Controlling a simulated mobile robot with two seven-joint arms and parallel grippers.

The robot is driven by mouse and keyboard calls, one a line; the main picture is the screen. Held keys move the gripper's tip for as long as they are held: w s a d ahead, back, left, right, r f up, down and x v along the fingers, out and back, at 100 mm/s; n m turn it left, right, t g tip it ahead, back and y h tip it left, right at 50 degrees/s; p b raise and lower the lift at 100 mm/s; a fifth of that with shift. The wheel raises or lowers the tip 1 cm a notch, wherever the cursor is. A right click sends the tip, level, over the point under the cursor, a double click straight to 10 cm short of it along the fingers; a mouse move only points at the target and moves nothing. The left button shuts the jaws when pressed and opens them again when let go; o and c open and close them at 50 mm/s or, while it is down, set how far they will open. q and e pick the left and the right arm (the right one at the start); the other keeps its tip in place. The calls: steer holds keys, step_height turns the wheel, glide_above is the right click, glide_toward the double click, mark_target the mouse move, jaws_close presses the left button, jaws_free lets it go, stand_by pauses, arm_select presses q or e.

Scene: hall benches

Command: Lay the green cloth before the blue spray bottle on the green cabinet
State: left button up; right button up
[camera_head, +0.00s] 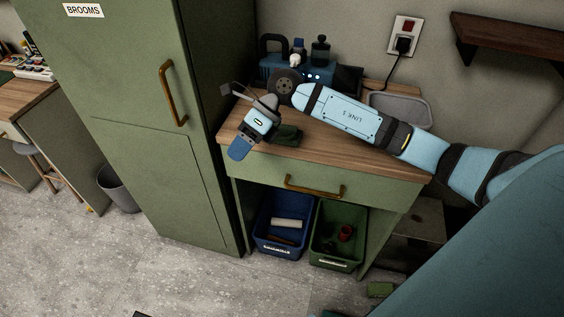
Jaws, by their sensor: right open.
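The green cabinet (385,163) has a wooden top and a drawer with a brass handle. A small dark green folded piece, which looks like the green cloth (288,134), lies on the top near the front left. My right gripper (254,137) is over the front left of the top, beside the cloth. It is open, and I see nothing held in it; whether it touches the cloth I cannot tell. I cannot clearly make out the blue spray bottle; my right arm covers part of the top. My left gripper is not in view.
A blue device (277,67) and a dark bottle (320,50) stand at the back. A grey tray (402,107) is at the back right. A tall green locker (150,130) rises close on the left. Blue (268,238) and green (330,257) bins sit below the drawer.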

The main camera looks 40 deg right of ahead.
steer(key=s+a+m+t+y, duration=0.5)
steer(key=a+m+t+y, duration=0.5)
steer(key=m, duration=0.6)
steer(key=s+d+f+m+h, duration=0.3)
steer(key=s+f+m+h, duration=0.4)
steer(key=f+m, duration=0.4)
steer(key=s+d+f+m+h, duration=0.4)
steer(key=s+f+m+h, duration=0.4)
steer(key=f+m, duration=0.3)
steer(key=m+h, duration=0.1)
steer(key=m, duration=0.2)
steer(key=shift+f+m+t, duration=0.3)
steer(key=shift+t, duration=0.1)
steer(key=shift+d, duration=0.1)
arm_select(q)
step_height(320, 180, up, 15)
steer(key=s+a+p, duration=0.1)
steer(key=p, duration=1.8)
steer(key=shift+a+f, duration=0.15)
arm_select(e)
step_height(320, 180, up, 15)
steer(key=d, duration=0.1)
steer(key=shift+s+d+f+h, duration=0.2)
steer(key=shift+s+h, duration=0.1)
steer(key=shift+s, duration=0.1)
